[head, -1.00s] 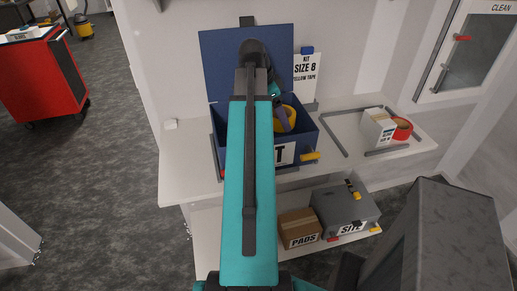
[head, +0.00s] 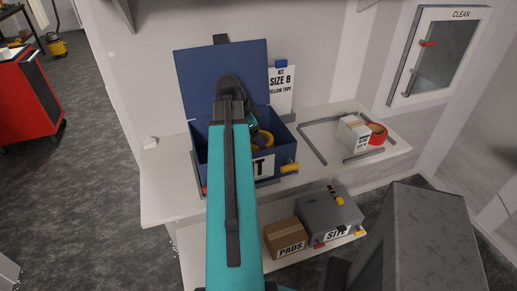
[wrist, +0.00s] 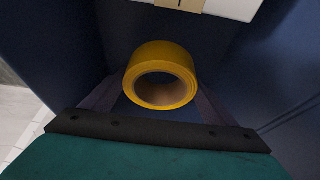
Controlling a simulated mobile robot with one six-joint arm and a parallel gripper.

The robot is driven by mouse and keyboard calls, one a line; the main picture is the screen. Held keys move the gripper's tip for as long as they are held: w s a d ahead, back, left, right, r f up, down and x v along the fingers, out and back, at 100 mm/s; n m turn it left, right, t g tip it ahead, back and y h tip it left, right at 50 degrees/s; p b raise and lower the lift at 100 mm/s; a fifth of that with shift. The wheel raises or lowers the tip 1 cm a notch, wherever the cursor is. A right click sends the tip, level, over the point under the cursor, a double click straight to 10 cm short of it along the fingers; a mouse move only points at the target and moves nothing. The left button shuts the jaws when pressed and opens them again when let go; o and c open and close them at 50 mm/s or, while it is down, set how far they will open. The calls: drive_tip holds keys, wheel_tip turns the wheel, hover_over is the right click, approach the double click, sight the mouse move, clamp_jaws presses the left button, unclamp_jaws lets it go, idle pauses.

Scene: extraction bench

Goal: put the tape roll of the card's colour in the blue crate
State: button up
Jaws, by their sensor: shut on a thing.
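The card (head: 281,88) on the wall behind the bench reads KIT SIZE 8 YELLOW TAPE. The blue crate (head: 221,67) stands on the bench with its lid up. My gripper (wrist: 160,98) is inside the crate, shut on the yellow tape roll (wrist: 160,76), with one finger on each side of it. In the head view the yellow roll (head: 263,139) shows below the crate's rim, partly hidden by my arm. Whether it touches the crate floor cannot be told. A red tape roll (head: 378,134) is on the bench at the right.
A white box (head: 353,134) stands beside the red roll, within grey edging strips. A carton marked PADS (head: 286,239) and a grey case (head: 331,212) are on the lower shelf. A wall cabinet marked CLEAN (head: 440,55) is at upper right. The bench left of the crate is mostly bare.

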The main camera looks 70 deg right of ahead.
drive_tip(key=shift+f, duration=0.15)
drive_tip(key=shift+f+p, duration=0.65)
drive_tip(key=shift+f, duration=1.4)
drive_tip(key=shift+f, duration=0.15)
drive_tip(key=o, duration=1.2)
drive_tip(key=shift+r, duration=0.25)
drive_tip(key=shift+b+v, duration=1.45)
drive_tip(key=shift+v, duration=4.45)
